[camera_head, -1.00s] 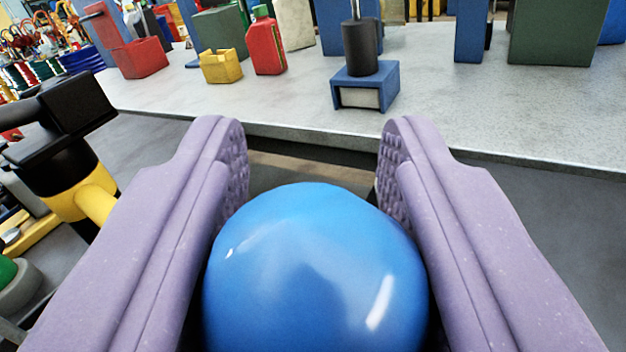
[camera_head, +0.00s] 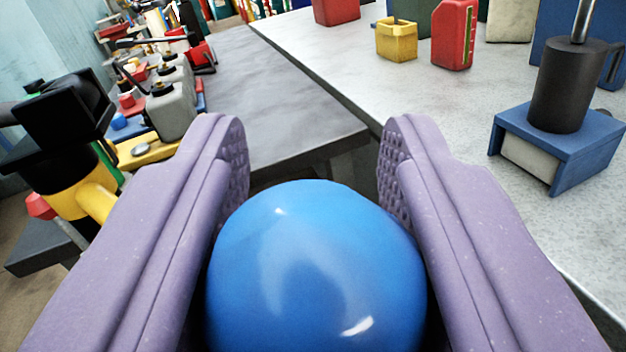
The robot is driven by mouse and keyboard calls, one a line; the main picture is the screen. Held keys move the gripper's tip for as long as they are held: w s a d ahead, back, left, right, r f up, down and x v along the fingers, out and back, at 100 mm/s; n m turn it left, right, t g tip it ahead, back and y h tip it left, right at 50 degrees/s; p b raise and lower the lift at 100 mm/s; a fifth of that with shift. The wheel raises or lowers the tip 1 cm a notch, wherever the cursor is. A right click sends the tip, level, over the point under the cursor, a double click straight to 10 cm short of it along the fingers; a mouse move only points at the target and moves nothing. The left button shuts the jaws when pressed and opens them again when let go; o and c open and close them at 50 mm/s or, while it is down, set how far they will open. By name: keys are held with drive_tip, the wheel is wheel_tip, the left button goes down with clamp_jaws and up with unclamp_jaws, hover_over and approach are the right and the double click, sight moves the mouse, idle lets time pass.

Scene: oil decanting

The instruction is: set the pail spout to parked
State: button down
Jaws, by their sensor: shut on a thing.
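My gripper (camera_head: 312,150) has two purple fingers with textured inner pads. It is shut on a smooth, glossy blue rounded thing (camera_head: 315,270), which fills the space between the fingers at the bottom of the view. The lower part of the blue thing is cut off by the frame, and I cannot tell what it is joined to. I cannot make out a pail spout or its parked position.
A pale bench (camera_head: 400,120) carries a blue stand (camera_head: 590,150) with a black cylinder (camera_head: 562,85) and rod at right. A yellow open box (camera_head: 397,42) and red can (camera_head: 453,35) stand farther back. A dark grey bench (camera_head: 300,100) with cans (camera_head: 172,110) lies left.

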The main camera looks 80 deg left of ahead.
drive_tip(key=w+a+n+g+b, duration=0.1)
drive_tip(key=w+a+n+g, duration=0.1)
drive_tip(key=g, duration=0.1)
drive_tip(key=shift+w+a+y, duration=0.2)
drive_tip(key=shift+y, duration=0.2)
drive_tip(key=c, duration=1.1)
unclamp_jaws()
drive_tip(key=o, duration=0.4)
drive_tip(key=shift+w+a+f, duration=0.1)
drive_tip(key=shift+w+a, duration=0.05)
drive_tip(key=shift+a, duration=0.05)
drive_tip(key=shift+d, duration=0.1)
